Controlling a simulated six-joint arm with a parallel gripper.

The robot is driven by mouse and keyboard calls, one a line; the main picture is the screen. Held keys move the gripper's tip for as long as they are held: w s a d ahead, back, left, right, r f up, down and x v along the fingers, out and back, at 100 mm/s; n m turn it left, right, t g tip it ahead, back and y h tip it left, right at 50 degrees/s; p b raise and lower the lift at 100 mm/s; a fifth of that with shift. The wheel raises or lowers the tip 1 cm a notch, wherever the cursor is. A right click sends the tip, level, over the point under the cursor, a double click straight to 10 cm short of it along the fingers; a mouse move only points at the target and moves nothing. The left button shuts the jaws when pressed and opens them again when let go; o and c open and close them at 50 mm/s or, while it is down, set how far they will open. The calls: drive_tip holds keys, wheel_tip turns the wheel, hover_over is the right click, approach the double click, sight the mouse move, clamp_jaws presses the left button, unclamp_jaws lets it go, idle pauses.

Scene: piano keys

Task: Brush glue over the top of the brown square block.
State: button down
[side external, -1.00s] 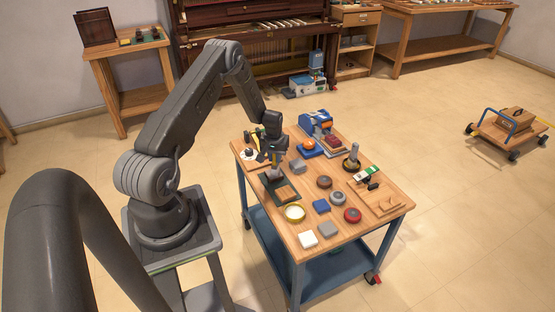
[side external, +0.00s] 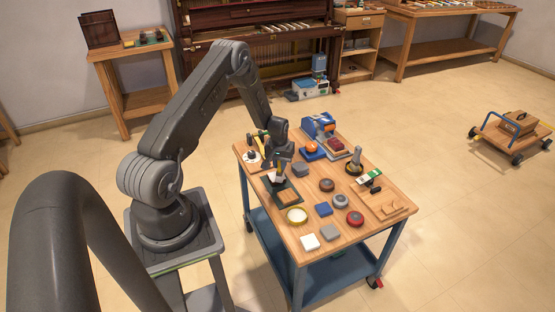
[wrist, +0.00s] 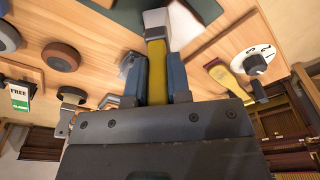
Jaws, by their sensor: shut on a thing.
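The brown square block (side external: 288,197) lies on a dark green mat (side external: 275,187) at the table's near left side. My gripper (wrist: 157,85) is shut on the yellow handle of a brush (wrist: 157,68). The brush's pale head points away from the jaws, toward the mat, which also shows at the top of the wrist view (wrist: 203,9). In the side view my gripper (side external: 277,171) is just behind the block with the brush head low over the mat. I cannot tell whether the bristles touch anything.
A blue machine (side external: 320,127) stands at the table's back. A white dial (wrist: 256,62) and another yellow-handled tool (wrist: 223,75) lie near the gripper.

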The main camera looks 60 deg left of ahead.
drive_tip(key=shift+d, duration=0.5)
drive_tip(key=shift+s+a, duration=0.1)
drive_tip(key=shift+s, duration=0.5)
drive_tip(key=shift+w+a, duration=0.2)
drive_tip(key=shift+a, duration=3.15)
drive_tip(key=shift+s+d, duration=0.15)
drive_tip(key=shift+d, duration=3.4)
drive_tip(key=shift+a+r, duration=0.1)
drive_tip(key=shift+r, duration=3.95)
